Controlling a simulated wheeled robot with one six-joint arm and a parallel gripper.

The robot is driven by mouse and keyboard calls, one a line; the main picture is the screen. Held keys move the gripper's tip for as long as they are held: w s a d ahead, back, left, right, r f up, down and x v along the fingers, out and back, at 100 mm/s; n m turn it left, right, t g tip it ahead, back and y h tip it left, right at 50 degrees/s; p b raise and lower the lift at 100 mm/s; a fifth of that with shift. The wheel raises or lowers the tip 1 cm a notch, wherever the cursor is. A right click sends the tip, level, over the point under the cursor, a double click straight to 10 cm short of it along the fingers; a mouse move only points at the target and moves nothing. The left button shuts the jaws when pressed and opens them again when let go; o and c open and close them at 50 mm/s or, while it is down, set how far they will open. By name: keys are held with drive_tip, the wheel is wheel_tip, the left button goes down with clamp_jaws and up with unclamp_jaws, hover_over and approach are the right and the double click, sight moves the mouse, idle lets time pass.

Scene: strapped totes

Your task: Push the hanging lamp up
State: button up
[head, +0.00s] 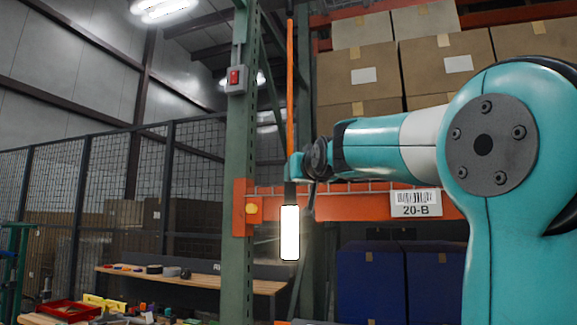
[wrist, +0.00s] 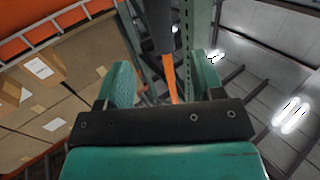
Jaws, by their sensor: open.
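The hanging lamp (head: 290,234) is a glowing white tube with a dark upper part, hanging upright from a long orange cord (head: 290,80) in the head view. My gripper (head: 297,166) is level with the top of the lamp's dark part and overlaps the cord's lower end in that view. In the wrist view my gripper (wrist: 163,72) is open, with one teal finger on each side. The orange cord (wrist: 169,80) and the lamp's dark part (wrist: 157,25) show between or beyond the fingers. I cannot tell whether anything touches.
A green rack post (head: 238,160) with a red switch box (head: 235,79) stands just left of the lamp. An orange beam (head: 350,201) with a 20-B label runs behind it. Cartons (head: 360,74) fill the upper shelf. A wooden bench (head: 190,278) stands at lower left.

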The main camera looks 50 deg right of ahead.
drive_tip(key=p+x, duration=0.8)
drive_tip(key=x, duration=0.4)
drive_tip(key=shift+w+d, duration=0.1)
drive_tip(key=shift+w, duration=0.1)
